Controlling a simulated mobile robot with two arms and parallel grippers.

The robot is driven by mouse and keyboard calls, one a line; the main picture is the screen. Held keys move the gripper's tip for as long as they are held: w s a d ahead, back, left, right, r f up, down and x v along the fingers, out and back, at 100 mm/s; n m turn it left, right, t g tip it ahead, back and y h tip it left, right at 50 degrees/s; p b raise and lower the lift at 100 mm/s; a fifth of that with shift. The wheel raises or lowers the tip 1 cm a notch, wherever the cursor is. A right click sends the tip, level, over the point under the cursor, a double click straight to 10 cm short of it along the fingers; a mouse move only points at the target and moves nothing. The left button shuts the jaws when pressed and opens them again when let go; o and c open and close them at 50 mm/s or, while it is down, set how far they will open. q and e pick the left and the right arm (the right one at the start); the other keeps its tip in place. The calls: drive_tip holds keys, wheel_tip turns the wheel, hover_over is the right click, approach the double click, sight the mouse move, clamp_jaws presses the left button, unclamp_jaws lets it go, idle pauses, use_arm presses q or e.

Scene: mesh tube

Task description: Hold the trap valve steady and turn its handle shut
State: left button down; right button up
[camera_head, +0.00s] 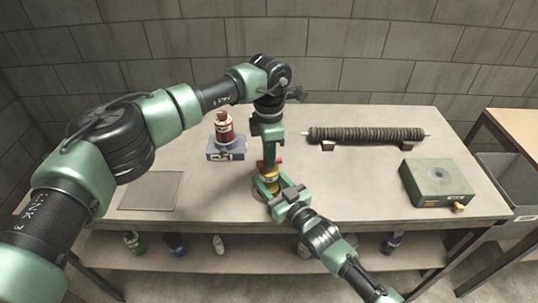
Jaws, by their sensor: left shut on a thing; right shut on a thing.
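The trap valve (270,177) stands near the middle of the table, a small brass-coloured body with a red handle (279,161) on top. It is mostly covered by my grippers. My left gripper (269,158) comes straight down from above and is shut on the red handle. My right gripper (268,187) reaches in from the lower right, low over the table, and is shut on the brass body. The exact finger contact and the handle's angle are too small and hidden to tell.
A flat grey plate (152,191) lies further left. A dark ribbed roller (366,135) rests at the back right. A green box (436,183) with a brass fitting sits at right.

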use_arm(q)
drive_tip(key=shift+m, duration=1.1)
drive_tip(key=c, duration=1.4)
unclamp_jaws()
drive_tip(key=shift+r, duration=0.1)
wheel_tip(320, 180, up, 12)
drive_tip(key=shift+f, duration=0.1)
